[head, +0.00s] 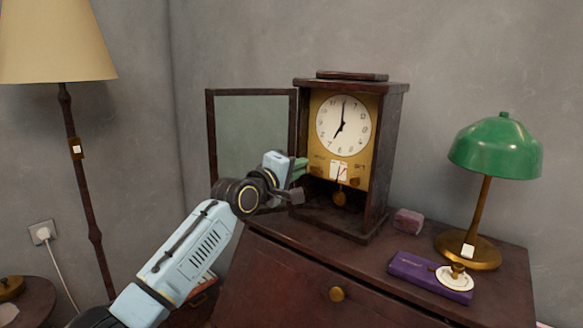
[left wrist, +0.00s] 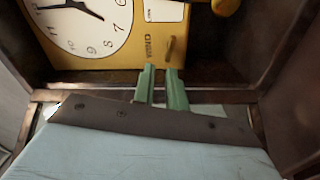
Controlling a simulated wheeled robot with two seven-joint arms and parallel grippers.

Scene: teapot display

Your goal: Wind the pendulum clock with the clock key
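The pendulum clock (head: 385,140) stands upright on the cabinet, with a white dial (head: 343,124) on a gold plate and its glass door (head: 250,135) swung open to the left. The pendulum bob (head: 340,198) hangs below the plate. My left gripper (head: 299,169) is at the clock's open left front. Its green fingers (left wrist: 162,78) are slightly apart, nothing visible between them, just short of the brass piece. My right gripper is out of view.
On the cabinet top (head: 375,262), right of the clock, are a small reddish box (head: 408,221), a purple case (head: 410,268) with a white-and-brass round item (head: 456,278) on it, and a green lamp (head: 497,145). The open door stands close behind my left gripper.

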